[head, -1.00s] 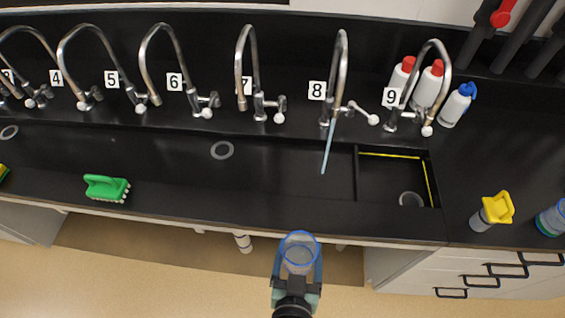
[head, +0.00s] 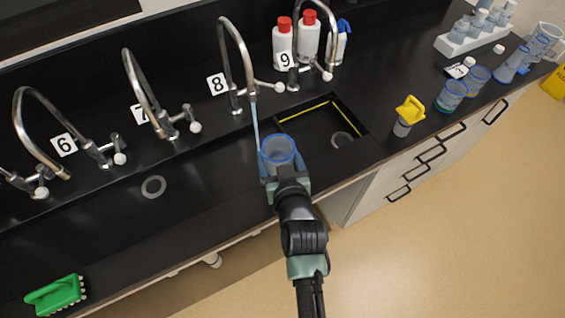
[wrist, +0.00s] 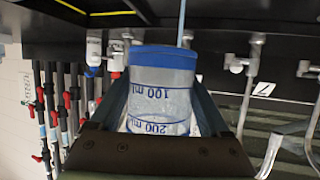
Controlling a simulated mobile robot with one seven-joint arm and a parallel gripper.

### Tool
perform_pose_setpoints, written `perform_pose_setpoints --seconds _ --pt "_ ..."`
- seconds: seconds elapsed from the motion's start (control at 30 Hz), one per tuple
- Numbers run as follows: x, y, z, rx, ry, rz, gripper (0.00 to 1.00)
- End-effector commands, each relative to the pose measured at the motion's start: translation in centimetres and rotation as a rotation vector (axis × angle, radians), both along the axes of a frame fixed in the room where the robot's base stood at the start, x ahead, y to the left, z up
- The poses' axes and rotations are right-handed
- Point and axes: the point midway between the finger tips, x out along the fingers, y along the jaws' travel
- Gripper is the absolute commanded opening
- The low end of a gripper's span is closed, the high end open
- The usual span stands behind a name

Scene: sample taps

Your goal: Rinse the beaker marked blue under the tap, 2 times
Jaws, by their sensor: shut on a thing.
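The beaker with a blue rim (head: 278,152) is in my gripper (head: 284,182), held over the front of the sink near tap 8. In the wrist view the beaker (wrist: 160,88) shows blue 100 ml and 200 ml marks, upside down, between the two fingers of my gripper (wrist: 163,108). Tap 8 (head: 238,60) is running. Its thin light-blue water stream (head: 256,122) comes down beside the beaker's left rim in the head view. In the wrist view the stream (wrist: 181,24) meets the rim's edge; I cannot tell whether it falls inside.
Tap 9 (head: 316,35) stands to the right, with white bottles (head: 283,45) behind it. A yellow-lined basin (head: 322,145) is right of the beaker. A yellow-topped container (head: 405,118) and other blue-rimmed beakers (head: 451,96) stand on the right counter. A green brush (head: 57,294) lies front left.

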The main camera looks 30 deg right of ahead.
Motion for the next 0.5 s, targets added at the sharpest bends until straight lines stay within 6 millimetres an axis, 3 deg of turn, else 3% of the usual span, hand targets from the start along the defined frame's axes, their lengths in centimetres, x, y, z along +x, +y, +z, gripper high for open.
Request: perform_pose_setpoints --seconds 0.33,0.5 --pt "4.7 0.2 -2.3 0.0 -0.003 0.001 0.27" --pt "7.1 0.3 -2.0 -0.001 -0.003 0.001 0.27"
